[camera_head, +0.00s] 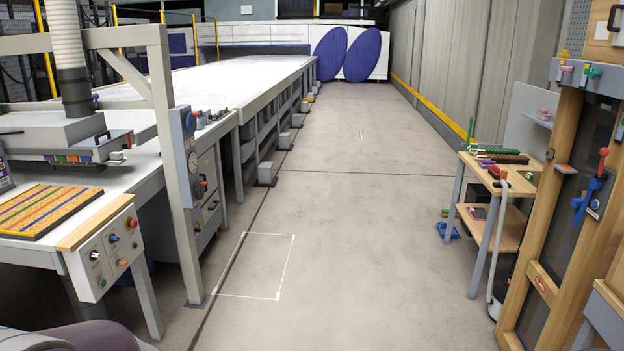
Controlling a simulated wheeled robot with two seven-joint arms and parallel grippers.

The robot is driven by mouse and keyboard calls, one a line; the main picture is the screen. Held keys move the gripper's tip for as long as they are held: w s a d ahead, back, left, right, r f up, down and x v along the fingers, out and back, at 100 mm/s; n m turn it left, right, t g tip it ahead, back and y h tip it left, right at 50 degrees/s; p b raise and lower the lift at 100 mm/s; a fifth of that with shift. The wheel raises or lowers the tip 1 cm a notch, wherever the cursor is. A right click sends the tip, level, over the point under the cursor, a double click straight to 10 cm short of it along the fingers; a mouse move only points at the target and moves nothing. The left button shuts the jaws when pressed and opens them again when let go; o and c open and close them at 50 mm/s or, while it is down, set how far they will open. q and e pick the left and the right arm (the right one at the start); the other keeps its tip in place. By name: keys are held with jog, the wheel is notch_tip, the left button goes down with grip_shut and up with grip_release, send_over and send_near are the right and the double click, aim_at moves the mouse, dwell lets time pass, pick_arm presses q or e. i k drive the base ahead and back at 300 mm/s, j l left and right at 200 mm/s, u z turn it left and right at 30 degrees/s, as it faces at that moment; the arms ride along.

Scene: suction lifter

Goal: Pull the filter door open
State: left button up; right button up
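No part in view is clearly labelled as the filter door. A grey cabinet front (208,170) with dark round fittings and handles stands under the long table, behind the lifter's post, and looks closed. A tall wooden frame (535,225) with dark panels and a blue lever (588,200) with a red knob stands at the right edge, also closed as far as I can see. I cannot tell which of them is the filter door. The suction lifter's ribbed hose (68,50) and grey head (60,135) hang at the left. Neither gripper is in view.
A grey post (172,150) and a button panel (108,250) stand at the left near the long white table (215,85). A wooden side table (497,180) with small items stands at the right. The floor (350,230) between is clear, with a white marked rectangle.

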aim_at(205, 162)
jog(key=i+u, duration=0.1)
jog(key=i, duration=0.45)
jog(key=i+u, duration=0.1)
jog(key=i, duration=0.45)
jog(key=i+u, duration=0.1)
jog(key=i, duration=0.4)
jog(key=i+l+u, duration=0.1)
jog(key=i, duration=0.45)
jog(key=i+l+u, duration=0.1)
jog(key=i, duration=0.45)
jog(key=i+l+u, duration=0.1)
jog(key=i+l, duration=0.15)
jog(key=i, duration=0.25)
jog(key=i+l+u, duration=0.1)
jog(key=i, duration=0.45)
jog(key=i+l, duration=0.1)
jog(key=i, duration=1.8)
jog(key=i+u, duration=0.4)
jog(key=i+l+u, duration=0.15)
jog(key=i+u, duration=0.2)
jog(key=i+l+u, duration=0.2)
jog(key=i+u, duration=0.2)
